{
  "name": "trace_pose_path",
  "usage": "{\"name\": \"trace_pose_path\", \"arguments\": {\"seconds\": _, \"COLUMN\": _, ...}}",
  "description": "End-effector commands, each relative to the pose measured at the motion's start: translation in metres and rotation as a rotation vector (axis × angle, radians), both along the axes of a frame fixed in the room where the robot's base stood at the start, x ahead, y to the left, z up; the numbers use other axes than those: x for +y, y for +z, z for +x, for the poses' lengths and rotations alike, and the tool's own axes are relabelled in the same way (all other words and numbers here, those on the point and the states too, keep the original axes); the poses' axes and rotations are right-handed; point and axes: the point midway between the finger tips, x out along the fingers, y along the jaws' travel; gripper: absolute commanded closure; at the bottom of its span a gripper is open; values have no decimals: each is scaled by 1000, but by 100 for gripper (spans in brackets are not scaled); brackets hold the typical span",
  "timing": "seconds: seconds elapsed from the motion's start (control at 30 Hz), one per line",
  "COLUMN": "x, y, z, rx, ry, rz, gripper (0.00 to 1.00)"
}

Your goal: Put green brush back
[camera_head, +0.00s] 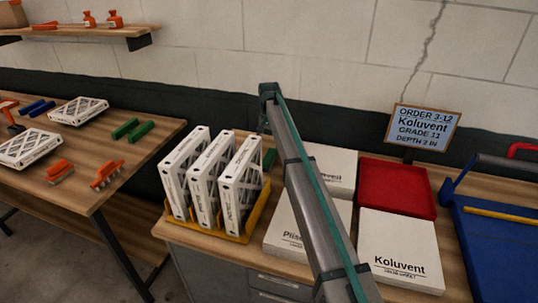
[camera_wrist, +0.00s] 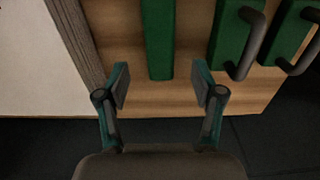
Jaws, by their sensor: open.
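My gripper (camera_wrist: 160,80) is open, its two fingers apart with nothing held. In the wrist view a long green bar (camera_wrist: 158,35) lies on the wood between and beyond the fingertips; I cannot tell if it is the green brush. To its right are two green pieces with dark handles, one nearer (camera_wrist: 228,40) and one at the corner (camera_wrist: 290,28). In the head view a green piece (camera_head: 269,158) shows partly beside the upright filters, and two green pieces (camera_head: 134,130) lie on the left table. In that view my arm reaches over the bench and its fingers are not clear.
Three upright filters (camera_head: 212,180) stand in a yellow tray (camera_head: 247,227). White boxes (camera_head: 402,250), a red tray (camera_head: 397,186), an order sign (camera_head: 423,131) and a blue tool (camera_head: 500,240) occupy the right bench. Orange brushes (camera_head: 107,175) lie on the left table (camera_head: 60,205).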

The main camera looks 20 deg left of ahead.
Motion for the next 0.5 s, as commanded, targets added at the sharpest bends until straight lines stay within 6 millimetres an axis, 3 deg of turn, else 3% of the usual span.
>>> {"name": "trace_pose_path", "arguments": {"seconds": 0.2, "x": 0, "y": 28, "z": 0, "rx": -1, "ry": 0, "rz": 0, "gripper": 33}}
{"name": "trace_pose_path", "arguments": {"seconds": 0.5, "x": 0, "y": 37, "z": 0, "rx": 1, "ry": 0, "rz": -1, "gripper": 33}}
